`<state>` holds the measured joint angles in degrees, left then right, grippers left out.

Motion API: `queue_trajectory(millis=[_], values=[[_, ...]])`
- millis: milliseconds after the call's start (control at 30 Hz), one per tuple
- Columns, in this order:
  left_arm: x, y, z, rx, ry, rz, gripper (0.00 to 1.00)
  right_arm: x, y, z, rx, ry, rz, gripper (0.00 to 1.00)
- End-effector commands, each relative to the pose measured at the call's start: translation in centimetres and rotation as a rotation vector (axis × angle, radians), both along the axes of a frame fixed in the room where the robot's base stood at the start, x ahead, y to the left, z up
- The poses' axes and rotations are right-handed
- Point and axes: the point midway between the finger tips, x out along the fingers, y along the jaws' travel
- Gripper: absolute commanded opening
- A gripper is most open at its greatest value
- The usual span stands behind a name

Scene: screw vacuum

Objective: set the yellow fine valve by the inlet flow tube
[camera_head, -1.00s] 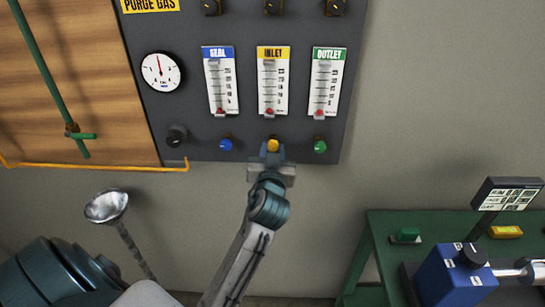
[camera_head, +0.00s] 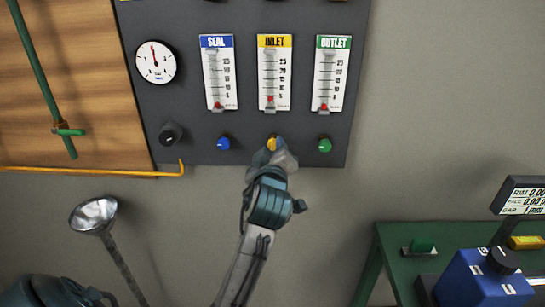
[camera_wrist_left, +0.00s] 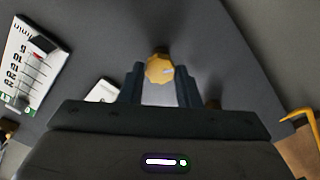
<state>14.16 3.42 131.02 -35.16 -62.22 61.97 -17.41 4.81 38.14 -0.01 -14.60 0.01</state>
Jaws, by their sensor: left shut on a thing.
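The yellow fine valve (camera_head: 272,143) sits low on the grey panel, under the inlet flow tube (camera_head: 274,75) with its yellow label. My left gripper (camera_head: 275,150) reaches up from below and is shut on the yellow valve knob; its wrist is turned at an angle. In the left wrist view the yellow knob (camera_wrist_left: 159,70) is between the two dark fingers (camera_wrist_left: 160,84). The red float (camera_head: 270,99) of the inlet tube is near the low end of its scale, slightly higher than the floats in the seal and outlet tubes. My right gripper is not in view.
The blue knob (camera_head: 224,143) and green knob (camera_head: 325,145) flank the yellow one. A black knob (camera_head: 171,134) and a yellow pipe (camera_head: 120,172) are to the left. A green bench (camera_head: 400,245) is at lower right.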

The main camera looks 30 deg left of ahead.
Motion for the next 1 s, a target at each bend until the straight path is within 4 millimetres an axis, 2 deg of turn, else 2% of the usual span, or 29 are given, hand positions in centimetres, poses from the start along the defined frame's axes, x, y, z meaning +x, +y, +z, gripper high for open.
queue_trajectory(millis=[200,700,733,833,1000], values=[[0.10,-0.01,0.04,-0.051,-0.034,-0.001,0.07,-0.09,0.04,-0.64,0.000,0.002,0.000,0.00],[0.10,-0.01,0.17,-0.066,-0.044,-0.002,0.07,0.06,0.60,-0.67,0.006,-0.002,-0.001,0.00],[0.10,-0.01,0.19,-0.066,-0.044,-0.003,0.32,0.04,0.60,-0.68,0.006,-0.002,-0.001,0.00],[0.09,-0.01,0.15,-0.066,-0.044,-0.002,0.51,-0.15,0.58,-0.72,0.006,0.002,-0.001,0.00],[0.05,-0.01,0.10,-0.065,-0.043,-0.001,0.52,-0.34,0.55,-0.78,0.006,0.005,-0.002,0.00]])
